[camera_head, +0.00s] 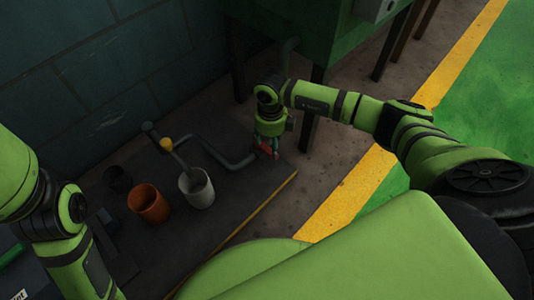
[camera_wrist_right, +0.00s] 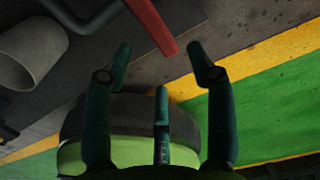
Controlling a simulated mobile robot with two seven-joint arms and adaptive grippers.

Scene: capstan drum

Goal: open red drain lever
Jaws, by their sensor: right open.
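The red lever (camera_wrist_right: 155,25) shows as a red bar at the top of the right wrist view, its end pointing between my fingers. In the head view only a small red piece (camera_head: 266,148) shows beside my right gripper (camera_head: 270,140), which hides the rest. My right gripper (camera_wrist_right: 161,52) is open, with its fingertips spread on either side of the lever's end. I cannot tell whether they touch it. A grey pipe (camera_head: 225,160) leads towards the lever. My left arm is at the left edge of the head view; its gripper is not visible.
A grey cup (camera_head: 197,190) and an orange cup (camera_head: 148,204) stand on the dark platform (camera_head: 230,217). A yellow-topped handle (camera_head: 166,145) rises behind the grey cup. A green tank on legs (camera_head: 300,28) stands behind my right gripper. Brown floor and a yellow stripe (camera_head: 350,193) lie right.

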